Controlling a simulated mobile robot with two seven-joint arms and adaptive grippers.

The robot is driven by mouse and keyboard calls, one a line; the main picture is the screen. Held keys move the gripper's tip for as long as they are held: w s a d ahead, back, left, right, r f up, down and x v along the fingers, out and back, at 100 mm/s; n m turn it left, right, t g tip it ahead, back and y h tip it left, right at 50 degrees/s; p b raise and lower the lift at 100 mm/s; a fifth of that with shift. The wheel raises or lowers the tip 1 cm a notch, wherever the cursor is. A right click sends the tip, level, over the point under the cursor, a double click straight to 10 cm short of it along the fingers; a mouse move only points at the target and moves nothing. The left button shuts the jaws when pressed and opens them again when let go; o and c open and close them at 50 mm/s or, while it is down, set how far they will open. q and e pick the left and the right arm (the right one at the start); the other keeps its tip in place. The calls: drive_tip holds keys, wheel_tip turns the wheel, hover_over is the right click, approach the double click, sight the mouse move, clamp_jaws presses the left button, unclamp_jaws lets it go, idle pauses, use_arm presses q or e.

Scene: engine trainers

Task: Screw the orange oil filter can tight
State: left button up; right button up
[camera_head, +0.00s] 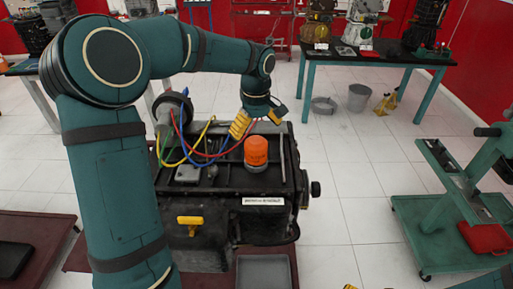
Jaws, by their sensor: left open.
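The orange oil filter can (256,151) stands upright on the top of the black engine trainer (225,214), near its right side. Whether it is tight on its seat cannot be told from here. My left gripper (258,117), with yellow fingers, hangs above and just behind the can, at the end of the teal arm that comes in from the left. It is open and does not hold the can. My right gripper is not clearly seen; only a small yellow bit shows at the bottom edge.
Coloured cables (186,146) loop over the engine's left part. A grey tray (264,272) lies in front of the engine. A green wheeled stand (440,222) with a red case (486,237) is at the right. Tables with engines stand at the back.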

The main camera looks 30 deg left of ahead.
sight(256, 140)
use_arm(q)
wheel_tip(256, 140, down, 6)
drive_tip(key=shift+f, duration=0.15)
idle(0.3)
drive_tip(key=c, duration=1.2)
